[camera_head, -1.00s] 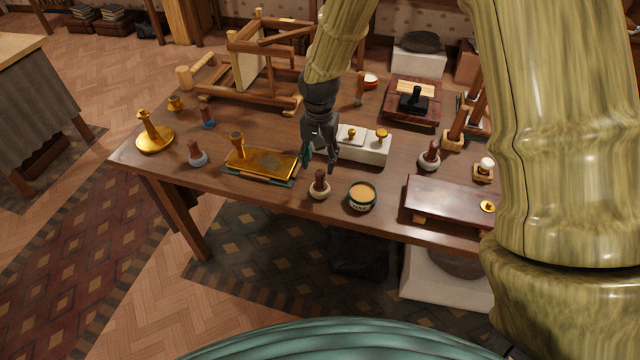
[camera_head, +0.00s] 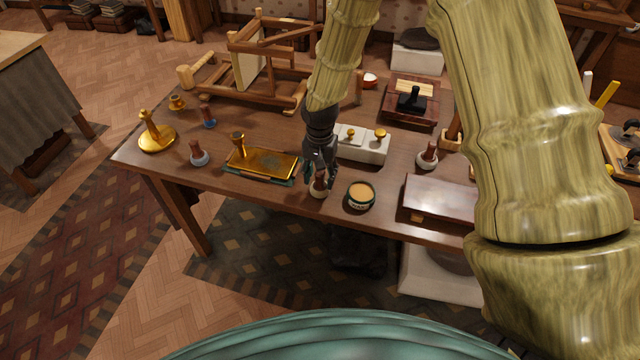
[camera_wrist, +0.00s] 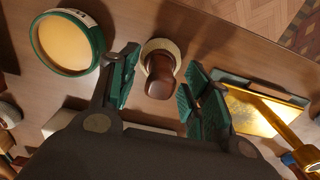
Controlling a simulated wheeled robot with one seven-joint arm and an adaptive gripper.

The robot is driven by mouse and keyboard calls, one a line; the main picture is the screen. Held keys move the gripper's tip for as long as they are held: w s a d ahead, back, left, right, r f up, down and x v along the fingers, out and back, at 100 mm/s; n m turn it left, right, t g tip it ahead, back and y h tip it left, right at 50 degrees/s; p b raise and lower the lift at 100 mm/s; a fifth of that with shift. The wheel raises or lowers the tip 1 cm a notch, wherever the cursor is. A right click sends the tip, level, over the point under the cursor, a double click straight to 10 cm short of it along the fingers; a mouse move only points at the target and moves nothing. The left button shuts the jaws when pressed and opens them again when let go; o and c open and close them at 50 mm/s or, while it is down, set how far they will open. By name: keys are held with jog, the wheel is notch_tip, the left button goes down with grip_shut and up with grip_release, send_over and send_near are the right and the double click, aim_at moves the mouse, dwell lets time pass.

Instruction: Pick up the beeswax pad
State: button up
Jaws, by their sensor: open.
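A small pad with a dark brown knob handle and a round cream base, which looks like the beeswax pad (camera_head: 317,194), stands upright near the table's front edge. My gripper (camera_head: 318,180) is pointed down right at it and hides part of the handle. In the wrist view the pad (camera_wrist: 160,80) shows between the two green-lined fingers of my gripper (camera_wrist: 163,90). The fingers are open, with a visible gap on each side of the handle. I cannot tell how far down the fingertips reach beside it.
A round green tin of tan wax (camera_head: 360,195) stands close to the right of the pad. A gold tray (camera_head: 270,163) lies to its left, and a white box with gold knobs (camera_head: 364,147) stands behind. A similar brown-handled pad (camera_head: 198,155) stands farther left.

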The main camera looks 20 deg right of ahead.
grip_shut()
jog(key=shift+r, duration=0.1)
jog(key=shift+r+b, duration=0.6)
jog(key=shift+r, duration=0.5)
jog(key=s+d+r+b, duration=0.1)
jog(key=s+b, duration=0.1)
jog(key=s, duration=0.6)
jog(key=s+d+r+b, duration=0.1)
jog(key=s+d+b, duration=0.1)
jog(key=s, duration=0.5)
jog(key=shift+s+r, duration=0.35)
jog(key=shift+s, duration=0.05)
jog(key=c, duration=0.7)
grip_release()
grip_shut()
